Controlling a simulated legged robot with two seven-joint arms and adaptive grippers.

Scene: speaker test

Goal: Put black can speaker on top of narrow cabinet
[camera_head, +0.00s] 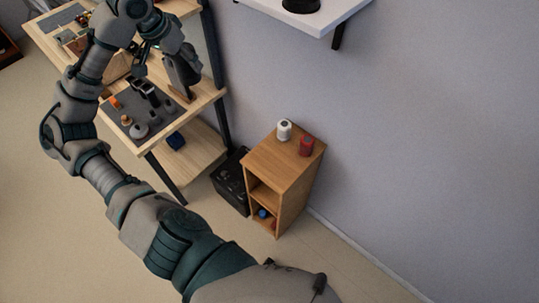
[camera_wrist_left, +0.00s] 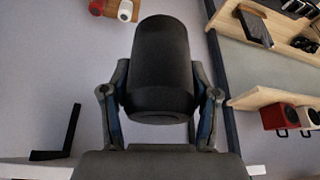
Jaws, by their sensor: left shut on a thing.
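The black can speaker (camera_wrist_left: 161,65) fills the middle of the left wrist view. My left gripper (camera_wrist_left: 161,95) is shut on it, with one finger on each side. The narrow cabinet (camera_head: 265,160) is wooden and stands against the wall, right of and below the gripper. A white can (camera_head: 284,130) and a red can (camera_head: 306,145) stand upright on its top. My right gripper is not seen.
A black box (camera_head: 230,182) stands beside the cabinet. A white wall shelf (camera_head: 335,14) bears a black round thing (camera_head: 300,5). The cabinet top's front is bare.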

